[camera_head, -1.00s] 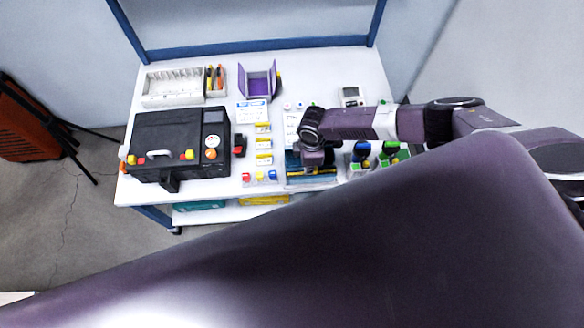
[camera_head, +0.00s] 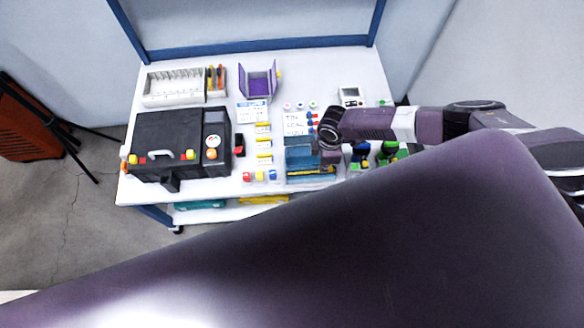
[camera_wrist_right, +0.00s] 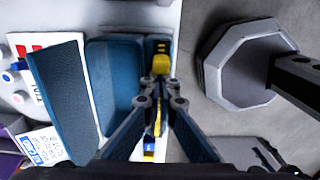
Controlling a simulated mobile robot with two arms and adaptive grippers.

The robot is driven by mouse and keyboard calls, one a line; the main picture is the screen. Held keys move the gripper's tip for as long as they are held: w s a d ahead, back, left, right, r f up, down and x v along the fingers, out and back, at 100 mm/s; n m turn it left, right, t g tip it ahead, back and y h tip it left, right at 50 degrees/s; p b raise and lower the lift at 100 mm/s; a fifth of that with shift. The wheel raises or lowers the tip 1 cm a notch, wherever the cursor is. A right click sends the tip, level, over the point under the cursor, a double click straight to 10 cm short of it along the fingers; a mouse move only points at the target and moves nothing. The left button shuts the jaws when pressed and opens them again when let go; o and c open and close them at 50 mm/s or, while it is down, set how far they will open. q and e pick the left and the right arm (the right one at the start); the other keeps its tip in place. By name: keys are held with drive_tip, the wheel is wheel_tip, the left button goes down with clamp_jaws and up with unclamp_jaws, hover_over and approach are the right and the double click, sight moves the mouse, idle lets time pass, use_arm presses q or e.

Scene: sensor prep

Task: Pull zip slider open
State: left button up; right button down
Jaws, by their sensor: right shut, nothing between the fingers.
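A blue pouch or case (camera_head: 300,158) lies near the front edge of the white table, left of my right gripper; it also shows in the right wrist view (camera_wrist_right: 112,75). A yellow piece, apparently the zip slider (camera_wrist_right: 160,65), sits on the dark strip along the pouch's edge, just beyond my fingertips. My right gripper (camera_wrist_right: 160,90) is shut and empty, pointing down over that strip. In the head view the right gripper (camera_head: 330,158) is at the pouch's right end, its fingertips hard to make out. I cannot tell whether fingertips touch the slider. My left gripper is not in view.
A dark blue panel (camera_wrist_right: 62,95) stands tilted beside the pouch. A black case (camera_head: 165,140) fills the table's left. Green-and-dark items (camera_head: 388,152) stand close right of the gripper. A purple open box (camera_head: 258,82) and white rack (camera_head: 172,86) are at the back.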

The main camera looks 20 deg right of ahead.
idle(0.4)
drive_tip(key=shift+a, duration=0.3)
wheel_tip(320, 180, up, 7)
drive_tip(key=p, duration=0.6)
drive_tip(key=shift+p, duration=0.3)
